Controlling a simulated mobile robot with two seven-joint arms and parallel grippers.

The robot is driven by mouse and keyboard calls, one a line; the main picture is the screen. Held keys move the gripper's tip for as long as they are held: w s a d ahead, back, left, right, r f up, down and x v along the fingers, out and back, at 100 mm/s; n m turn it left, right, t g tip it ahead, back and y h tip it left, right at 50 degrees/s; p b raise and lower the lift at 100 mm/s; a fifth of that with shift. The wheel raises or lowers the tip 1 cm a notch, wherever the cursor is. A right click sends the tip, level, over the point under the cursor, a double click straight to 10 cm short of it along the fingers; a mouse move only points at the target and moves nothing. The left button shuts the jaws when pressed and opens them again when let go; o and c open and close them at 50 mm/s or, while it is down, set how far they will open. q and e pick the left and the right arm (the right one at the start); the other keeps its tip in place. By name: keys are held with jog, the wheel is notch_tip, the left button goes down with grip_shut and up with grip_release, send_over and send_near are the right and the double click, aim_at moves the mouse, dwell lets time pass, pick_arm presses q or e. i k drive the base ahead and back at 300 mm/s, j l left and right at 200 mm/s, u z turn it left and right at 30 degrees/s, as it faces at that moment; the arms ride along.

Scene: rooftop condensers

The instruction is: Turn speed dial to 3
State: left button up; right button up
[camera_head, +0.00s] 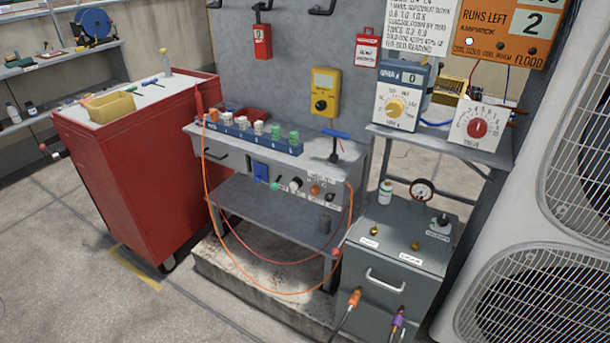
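Two dials sit on a shelf at right; I cannot read which is labelled speed. One is a yellow knob (396,108) on a blue-and-white box (385,122) with a small display reading 0 on top. The other is a red knob (478,128) on a tilted white box (463,134) with a numbered scale running up to about 10; its white pointer mark looks roughly upright. The exact settings are too small to read. Neither gripper is in view, and nothing touches either dial.
A grey bench (230,140) with bottles and a blue T-handle (335,133) stands left of the dials. A grey cabinet (385,262) with a gauge (422,191) stands below them. A white condenser (535,230) closes off the right. A red cabinet (130,180) stands left; floor at lower left is clear.

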aim_at(314, 189)
jog(key=i+j+z, duration=0.1)
jog(key=j, duration=0.25)
jog(key=i+j, duration=0.25)
jog(key=i+j+z, duration=0.15)
jog(key=j, duration=0.35)
jog(key=i+j, duration=0.2)
jog(key=j, duration=0.15)
jog(key=i+j+z, duration=0.15)
jog(key=j, duration=0.25)
jog(key=i+j, duration=0.1)
jog(key=j, duration=0.3)
jog(key=i+j+z, duration=0.15)
jog(key=j, duration=0.25)
